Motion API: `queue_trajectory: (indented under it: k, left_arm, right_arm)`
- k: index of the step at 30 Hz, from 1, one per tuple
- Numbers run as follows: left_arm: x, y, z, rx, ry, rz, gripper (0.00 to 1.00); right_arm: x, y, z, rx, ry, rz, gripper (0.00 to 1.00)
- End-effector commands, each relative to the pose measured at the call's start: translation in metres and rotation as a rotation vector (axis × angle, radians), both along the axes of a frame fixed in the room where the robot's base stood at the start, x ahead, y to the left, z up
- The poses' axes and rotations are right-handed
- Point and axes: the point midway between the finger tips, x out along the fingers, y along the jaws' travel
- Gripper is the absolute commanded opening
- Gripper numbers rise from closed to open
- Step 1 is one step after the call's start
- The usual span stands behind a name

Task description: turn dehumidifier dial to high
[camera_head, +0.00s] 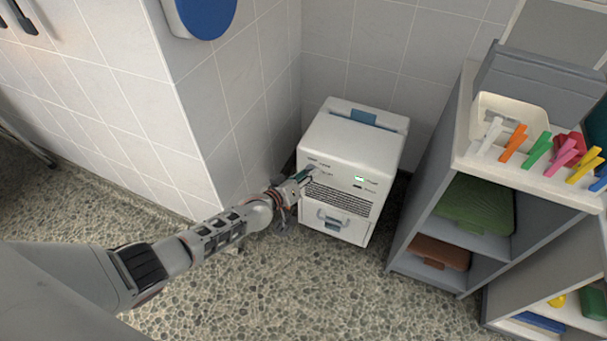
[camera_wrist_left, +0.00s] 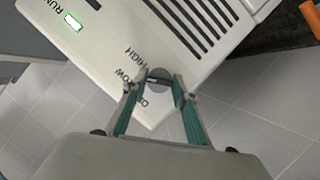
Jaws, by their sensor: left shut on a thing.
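The dehumidifier (camera_head: 385,155) is a white box on the floor against the tiled corner. Its front panel (camera_wrist_left: 110,50) fills the upper part of the left wrist view, with the words HIGH, LOW and a partly covered OFF beside a small round grey dial (camera_wrist_left: 158,74). My left gripper (camera_head: 306,174) reaches the upper left of the front. Its green-padded fingers (camera_wrist_left: 160,88) are shut on the dial, one on each side. The fingers hide part of the dial, and I cannot tell which word it points to. My right gripper is not in view.
A grey shelf unit (camera_head: 408,225) stands right of the dehumidifier, with a cream bin (camera_head: 513,112) and several coloured clips on top. A tiled wall (camera_head: 240,85) juts out at left. The pebbled floor (camera_head: 300,290) in front is clear.

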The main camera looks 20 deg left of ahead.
Motion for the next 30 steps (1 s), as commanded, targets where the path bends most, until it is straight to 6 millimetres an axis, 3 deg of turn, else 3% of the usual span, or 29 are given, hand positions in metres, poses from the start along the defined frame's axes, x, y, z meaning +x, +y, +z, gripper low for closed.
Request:
queue_trajectory:
  k: [1, 9, 15, 30]
  left_arm:
    - [0.003, -0.002, 0.01, 0.039, -0.009, 0.003, 0.06]
    - [0.001, -0.004, 0.006, 0.279, -0.012, 0.002, 0.06]
    - [0.0, -0.005, 0.003, 0.426, -0.015, 0.001, 0.06]
    - [0.0, -0.004, 0.0, 0.593, -0.02, 0.0, 0.06]
  right_arm:
    - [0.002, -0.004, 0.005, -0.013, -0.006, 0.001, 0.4]
    - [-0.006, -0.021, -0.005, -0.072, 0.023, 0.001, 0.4]
    - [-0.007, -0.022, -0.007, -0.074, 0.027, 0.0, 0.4]
    - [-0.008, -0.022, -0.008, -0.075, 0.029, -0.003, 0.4]
